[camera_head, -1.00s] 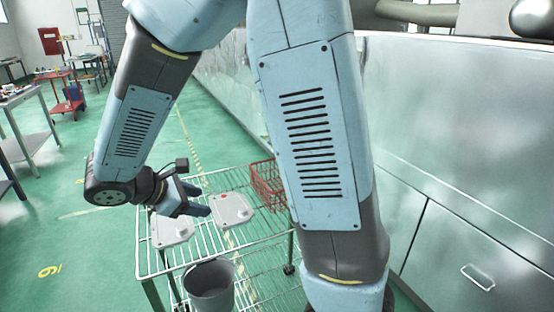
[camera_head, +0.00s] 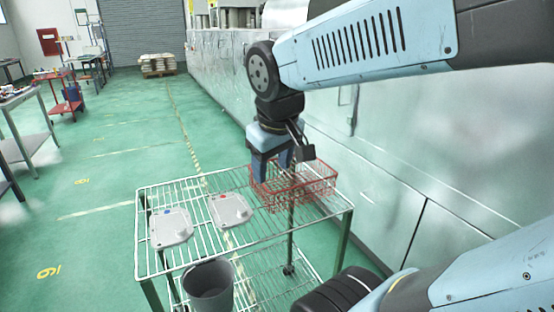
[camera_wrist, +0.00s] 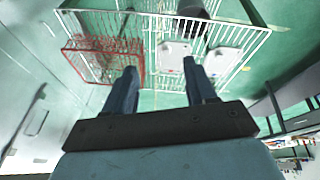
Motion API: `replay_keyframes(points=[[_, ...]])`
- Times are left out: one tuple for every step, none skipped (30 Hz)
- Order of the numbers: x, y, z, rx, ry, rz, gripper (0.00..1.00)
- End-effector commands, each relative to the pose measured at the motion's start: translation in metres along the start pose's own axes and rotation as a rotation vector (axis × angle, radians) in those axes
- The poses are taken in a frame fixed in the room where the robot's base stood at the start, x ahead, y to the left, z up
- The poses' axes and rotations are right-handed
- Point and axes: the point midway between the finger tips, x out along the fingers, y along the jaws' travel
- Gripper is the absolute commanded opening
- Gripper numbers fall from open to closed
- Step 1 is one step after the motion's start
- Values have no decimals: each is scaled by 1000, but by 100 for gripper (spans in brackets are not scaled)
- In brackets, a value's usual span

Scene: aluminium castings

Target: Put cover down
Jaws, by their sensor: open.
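Two light grey flat covers lie on the wire rack's top shelf. The cover with a blue mark (camera_head: 172,231) is at the left; the cover with a red mark (camera_head: 231,212) lies to its right, nearer the basket. Both show in the wrist view, as a cover near the middle (camera_wrist: 173,60) and one further right (camera_wrist: 224,64). My gripper (camera_head: 271,170) is open and empty, over the left part of the red wire basket in the head view. Its spread fingers (camera_wrist: 160,75) show in the wrist view with nothing between them. The basket's interior is partly hidden by my gripper.
The red wire basket (camera_head: 318,190) stands at the rack's back right. A grey bucket (camera_head: 209,290) is at the rack's front edge. The wire rack (camera_head: 160,266) has bare shelf in front of the basket. A large metal machine wall (camera_head: 400,150) runs along the right.

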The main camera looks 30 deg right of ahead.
Motion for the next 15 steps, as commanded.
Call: replay_keyframes(points=[[-7,3,5,59,38,-11,56],[-10,4,7,89,59,-19,56],[-14,5,10,125,82,-29,56],[-17,6,11,147,96,-34,56],[-19,6,13,167,110,-40,56],[-22,-2,12,190,126,-46,56],[-24,-3,12,203,135,-50,56],[-25,-4,13,214,143,-53,56],[-26,-3,14,225,150,-56,56],[-26,-3,14,231,154,-57,56],[-27,-3,14,235,156,-58,56],[-27,-3,15,238,158,-59,56],[-27,-3,15,239,158,-60,56],[-27,-3,15,239,158,-60,56],[-27,-3,14,238,158,-60,56]])
